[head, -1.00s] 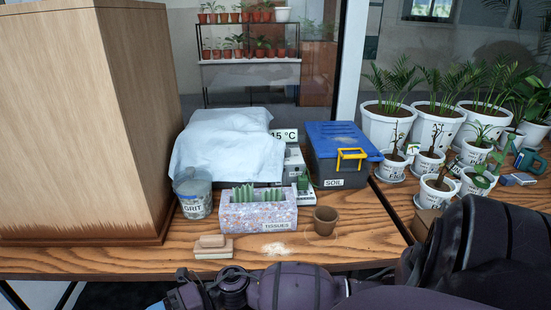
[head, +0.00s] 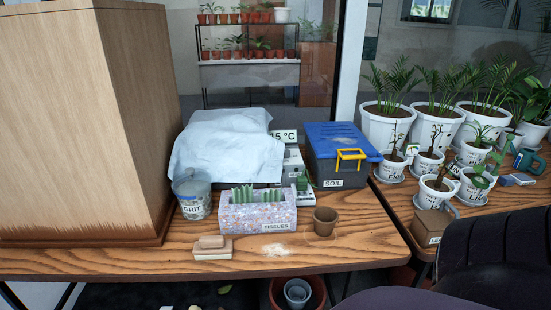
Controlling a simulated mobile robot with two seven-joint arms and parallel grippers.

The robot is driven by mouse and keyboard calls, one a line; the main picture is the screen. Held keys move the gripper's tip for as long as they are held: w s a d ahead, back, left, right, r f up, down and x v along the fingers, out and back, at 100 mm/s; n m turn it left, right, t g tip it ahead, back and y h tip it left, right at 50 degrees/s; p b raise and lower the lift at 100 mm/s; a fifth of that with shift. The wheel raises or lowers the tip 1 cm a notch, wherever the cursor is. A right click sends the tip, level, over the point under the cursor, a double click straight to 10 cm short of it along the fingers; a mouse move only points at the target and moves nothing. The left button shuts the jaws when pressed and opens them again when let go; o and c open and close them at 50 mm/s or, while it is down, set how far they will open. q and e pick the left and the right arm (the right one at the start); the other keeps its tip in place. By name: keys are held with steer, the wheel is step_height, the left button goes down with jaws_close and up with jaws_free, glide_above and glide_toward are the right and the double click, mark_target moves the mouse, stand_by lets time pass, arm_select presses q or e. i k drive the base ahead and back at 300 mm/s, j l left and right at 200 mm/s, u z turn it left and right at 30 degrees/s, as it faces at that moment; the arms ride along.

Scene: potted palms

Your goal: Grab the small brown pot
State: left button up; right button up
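The small brown pot (head: 325,222) stands upright on the wooden table (head: 365,243), near its front edge. It is right of the speckled tissue box (head: 258,217) and in front of the soil bin (head: 336,154). Its rim is open at the top, and nothing touches it. Neither of my grippers shows in the head view. Only dark parts of my arm are at the lower right.
A grit tub (head: 193,196) and a small tan block (head: 212,247) are on the table left of the pot. A pale spill (head: 277,250) lies beside the pot. White potted palms (head: 386,125) crowd the right-hand table.

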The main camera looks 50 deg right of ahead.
mark_target(325, 218)
steer(key=z, duration=1.9)
